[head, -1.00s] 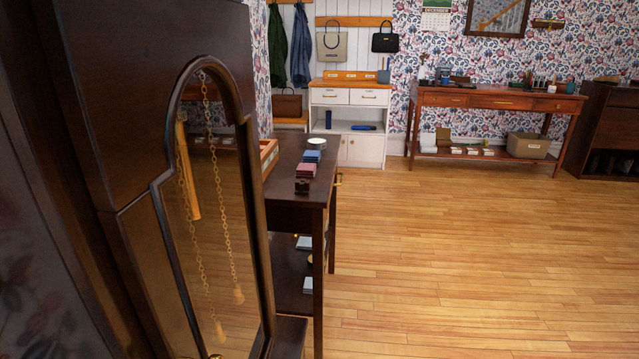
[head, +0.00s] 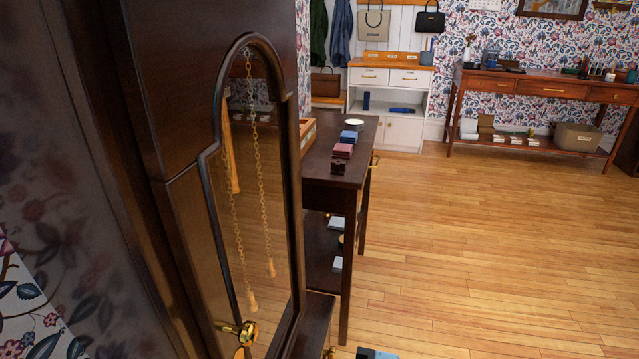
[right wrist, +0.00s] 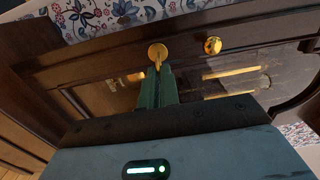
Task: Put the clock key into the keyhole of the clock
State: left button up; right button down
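The tall dark wooden clock (head: 180,125) fills the left of the head view, with an arched glass door and hanging chains. A brass knob (head: 248,333) sits low on its door frame; it also shows in the right wrist view (right wrist: 212,45). Beside the knob there is a round brass keyhole plate (right wrist: 157,49). My right gripper (right wrist: 158,72) is shut on a small brass clock key (right wrist: 158,65), its fingers pointing at the plate. The key overlaps the plate in this view; I cannot tell whether it touches or enters it. My left gripper is not in view.
A dark side table (head: 325,175) with small boxes stands just beyond the clock. A white cabinet (head: 390,100) and a red-brown console table (head: 540,85) stand along the back wall. The wooden floor (head: 480,250) on the right is clear.

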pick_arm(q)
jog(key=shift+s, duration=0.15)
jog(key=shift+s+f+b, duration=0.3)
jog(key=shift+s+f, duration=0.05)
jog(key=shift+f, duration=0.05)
pick_arm(e)
jog(key=shift+w+f, duration=0.25)
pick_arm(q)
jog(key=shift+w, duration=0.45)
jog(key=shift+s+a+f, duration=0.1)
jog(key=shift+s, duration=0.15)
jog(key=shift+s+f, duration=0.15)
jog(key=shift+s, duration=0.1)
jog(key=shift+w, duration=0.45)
pick_arm(e)
jog(key=shift+w+a, duration=0.1)
jog(key=shift+a, duration=0.25)
jog(key=shift+w+a+r, duration=0.1)
jog(key=shift+a, duration=0.2)
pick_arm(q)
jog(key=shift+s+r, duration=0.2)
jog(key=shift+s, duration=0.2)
pick_arm(e)
jog(key=shift+w+a, duration=0.1)
jog(key=shift+a, duration=0.4)
